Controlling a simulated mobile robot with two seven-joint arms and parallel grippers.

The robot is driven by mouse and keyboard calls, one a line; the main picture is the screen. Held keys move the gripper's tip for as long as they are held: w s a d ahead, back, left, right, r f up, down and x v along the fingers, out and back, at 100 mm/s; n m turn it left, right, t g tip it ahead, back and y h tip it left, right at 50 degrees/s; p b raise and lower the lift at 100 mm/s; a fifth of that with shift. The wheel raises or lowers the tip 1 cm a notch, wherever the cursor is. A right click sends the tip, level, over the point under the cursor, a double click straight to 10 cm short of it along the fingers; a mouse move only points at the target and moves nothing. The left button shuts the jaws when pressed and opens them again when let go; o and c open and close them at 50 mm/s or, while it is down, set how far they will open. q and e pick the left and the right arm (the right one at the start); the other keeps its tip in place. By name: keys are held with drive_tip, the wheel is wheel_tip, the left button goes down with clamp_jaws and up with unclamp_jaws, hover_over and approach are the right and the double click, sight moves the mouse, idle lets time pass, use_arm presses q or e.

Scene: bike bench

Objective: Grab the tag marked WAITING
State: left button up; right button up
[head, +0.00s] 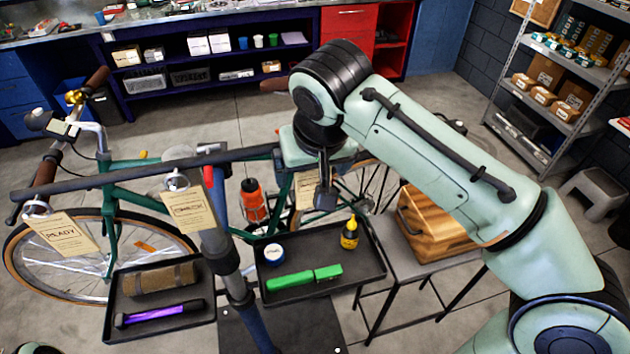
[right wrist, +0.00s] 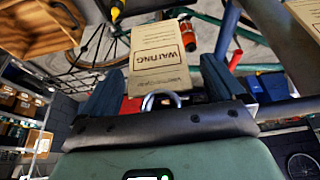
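The cream tag marked WAITING (right wrist: 160,52) hangs from a metal ring in the right wrist view. In the head view only part of a cream tag (head: 306,190) shows behind my right gripper (head: 325,188). In the right wrist view my right gripper (right wrist: 160,85) is open, with a finger on each side of the tag and its ring. I cannot tell whether either finger touches it. A tag marked READY (head: 62,236) and a middle tag with unclear print (head: 189,211) hang from the same dark bar (head: 110,178). My left gripper is not in view.
A green bicycle (head: 130,195) stands behind the bar. Below are a tray (head: 318,288) with a green tool, blue-and-white roll and yellow bottle, and a tray (head: 185,322) with a brown roll and purple item. A wooden crate (head: 435,228) sits on a stand at right.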

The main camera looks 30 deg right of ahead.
drive_tip(key=c, duration=1)
drive_tip(key=shift+r, duration=0.2)
